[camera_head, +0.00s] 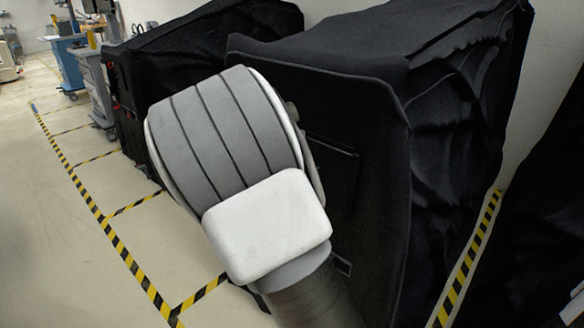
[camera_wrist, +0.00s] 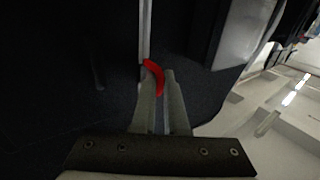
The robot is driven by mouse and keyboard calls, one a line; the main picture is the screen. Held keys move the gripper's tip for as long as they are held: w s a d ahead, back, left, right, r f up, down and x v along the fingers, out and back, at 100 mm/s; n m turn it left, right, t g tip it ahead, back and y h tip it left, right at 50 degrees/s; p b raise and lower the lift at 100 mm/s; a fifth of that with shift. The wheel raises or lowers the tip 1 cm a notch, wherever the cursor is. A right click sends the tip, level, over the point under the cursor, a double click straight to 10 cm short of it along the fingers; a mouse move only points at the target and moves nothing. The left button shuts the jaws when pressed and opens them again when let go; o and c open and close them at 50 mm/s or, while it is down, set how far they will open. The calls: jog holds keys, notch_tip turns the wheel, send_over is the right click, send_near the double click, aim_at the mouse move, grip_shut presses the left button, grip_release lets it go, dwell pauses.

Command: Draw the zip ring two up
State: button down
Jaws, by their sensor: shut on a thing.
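A red curved piece, which looks like the zip ring (camera_wrist: 154,72), shows in the wrist view between the tips of my gripper (camera_wrist: 158,80). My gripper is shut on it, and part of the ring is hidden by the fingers. No number can be read on it. A thin pale grey strip (camera_wrist: 145,30) runs up from just above the ring against dark cloth. In the head view a black covered cart (camera_head: 375,110) stands right behind my arm. My arm hides part of its front, and neither my gripper nor the ring can be seen there.
Another black covered cart (camera_head: 200,35) stands at the back left, with grey equipment (camera_head: 93,85) beyond it. More black cloth (camera_head: 550,230) hangs at the right edge. The pale floor (camera_head: 60,240) at the left is clear, marked with yellow and black tape (camera_head: 120,245).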

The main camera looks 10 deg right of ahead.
notch_tip(320, 180, up, 4)
jog(key=shift+r+p, duration=0.15)
jog(key=shift+p, duration=0.7)
jog(key=c, duration=1.2)
grip_release()
jog(key=shift+s, duration=0.15)
